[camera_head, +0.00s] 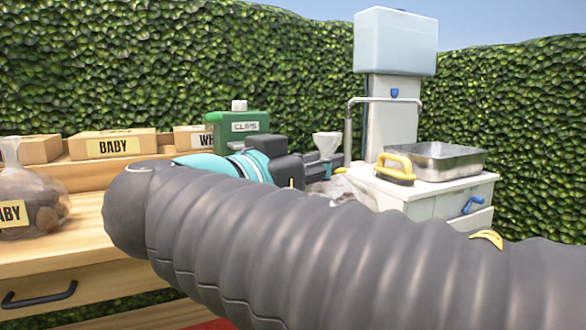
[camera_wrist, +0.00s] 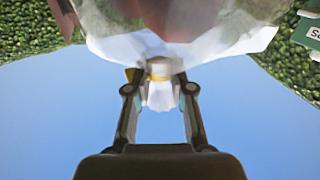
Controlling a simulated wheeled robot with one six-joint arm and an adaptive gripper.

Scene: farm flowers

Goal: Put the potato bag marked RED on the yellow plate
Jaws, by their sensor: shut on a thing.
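My gripper (camera_wrist: 160,95) is shut on the gathered neck of a clear bag (camera_wrist: 185,22) in the wrist view. The bag hangs from the fingers, and a yellowish band shows at its neck. In the head view the bag's pale flared top (camera_head: 327,142) stands above my gripper (camera_head: 325,165). Part of its clear body shows below, in front of the white cabinet. My arm covers the rest. No marking on the held bag can be read.
Another potato bag marked BABY (camera_head: 35,205) stands on the wooden table (camera_head: 85,212) at left. At right, a white cabinet (camera_head: 425,195) bears a metal basin (camera_head: 448,162) and a yellow-handled brush (camera_head: 396,168).

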